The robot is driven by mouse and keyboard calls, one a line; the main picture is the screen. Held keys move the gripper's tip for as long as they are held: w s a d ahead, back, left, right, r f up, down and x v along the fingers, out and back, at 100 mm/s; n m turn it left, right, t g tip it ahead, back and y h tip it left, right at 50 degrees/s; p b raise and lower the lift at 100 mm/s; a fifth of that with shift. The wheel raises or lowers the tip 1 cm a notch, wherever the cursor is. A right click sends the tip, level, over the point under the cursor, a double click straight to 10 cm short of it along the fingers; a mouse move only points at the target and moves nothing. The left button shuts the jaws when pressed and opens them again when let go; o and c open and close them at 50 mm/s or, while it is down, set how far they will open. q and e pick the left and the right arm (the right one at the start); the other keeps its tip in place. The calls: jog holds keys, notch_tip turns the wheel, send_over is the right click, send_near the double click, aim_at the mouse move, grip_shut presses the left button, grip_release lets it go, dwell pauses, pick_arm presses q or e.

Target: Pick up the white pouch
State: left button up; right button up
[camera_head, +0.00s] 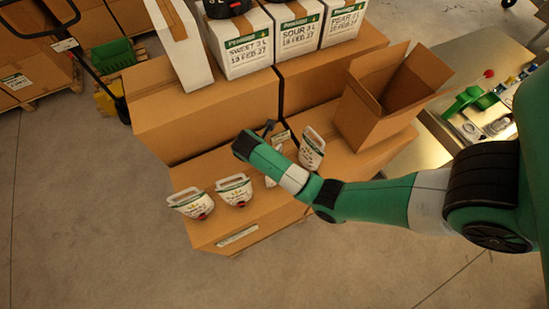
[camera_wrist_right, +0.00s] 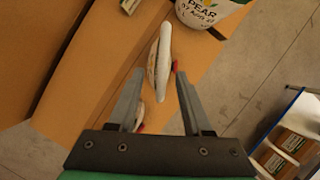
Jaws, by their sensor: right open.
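Several white pouches with green trim stand on the front brown cartons in the head view: one at the left (camera_head: 190,204), one beside it (camera_head: 234,191), and one at the right (camera_head: 312,149). Another pouch (camera_head: 271,178) is mostly hidden behind my right arm. My right gripper (camera_head: 271,130) is above the cartons, its fingers partly hidden by the wrist. In the right wrist view it is open (camera_wrist_right: 157,78), with a white pouch (camera_wrist_right: 163,60) seen edge-on ahead of and between its fingertips; contact cannot be told. A pouch marked PEAR (camera_wrist_right: 208,14) is at the upper right. My left gripper is out of view.
An open empty carton (camera_head: 378,105) stands right of the pouches. White boxes marked SWEET (camera_head: 247,52), SOUR (camera_head: 299,38) and PEAR (camera_head: 343,25) stand on the higher cartons behind. A metal table (camera_head: 432,152) with green items is at the right. Floor in front is clear.

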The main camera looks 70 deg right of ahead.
jog(key=x, duration=0.5)
jog(key=shift+s+d+f, duration=0.1)
jog(key=shift+s+f, duration=0.05)
jog(key=shift+f, duration=0.2)
grip_shut()
jog(key=shift+r, duration=0.15)
dwell(1.0)
